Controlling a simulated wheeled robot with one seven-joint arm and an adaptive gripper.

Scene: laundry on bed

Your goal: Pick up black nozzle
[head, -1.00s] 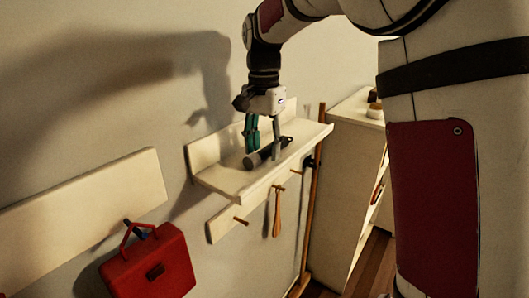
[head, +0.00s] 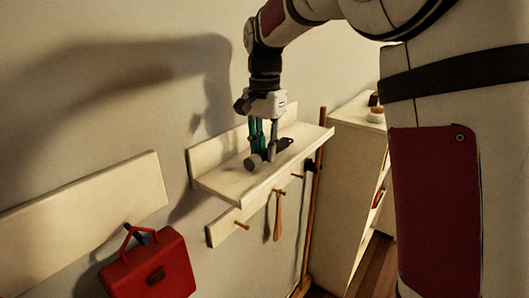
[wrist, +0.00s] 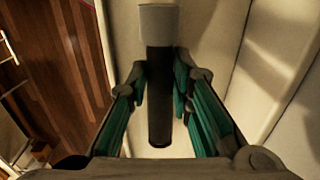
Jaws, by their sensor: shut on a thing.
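The black nozzle (wrist: 159,115) is a dark cylinder with a grey end (wrist: 158,20). In the wrist view it runs lengthwise between the two teal-padded fingers of my gripper (wrist: 161,80). In the head view my gripper (head: 264,148) points down at the wall shelf, closed around the nozzle's middle.
The pale wall shelf (head: 222,185) has a back board and a peg rail below. A wooden-handled item (head: 278,218) hangs from a peg. A pale cabinet (head: 345,170) stands to the right, near a wooden pole (head: 312,210).

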